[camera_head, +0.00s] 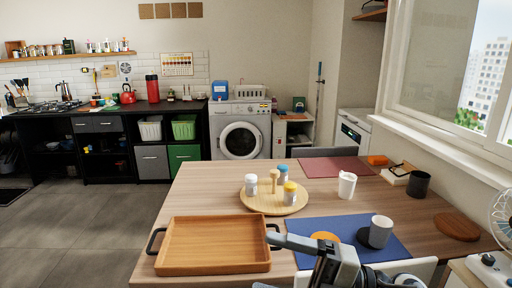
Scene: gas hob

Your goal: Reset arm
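One of my arms comes in at the bottom edge, right of centre. I take it to be my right arm. Its gripper (290,243) points left, over the table near the right handle of the wooden tray (213,267). The fingers look like a single grey bar, and I cannot see a gap or anything held. Whether it touches the tray or table is unclear. My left gripper is not in view.
The table (215,188) bears a round board (262,207) with several shakers, a blue mat (375,256) with a grey cup (380,231), a white cup (347,184) and a dark cup (418,183). The gas hob (48,106) is far left. Open floor (75,225) lies left.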

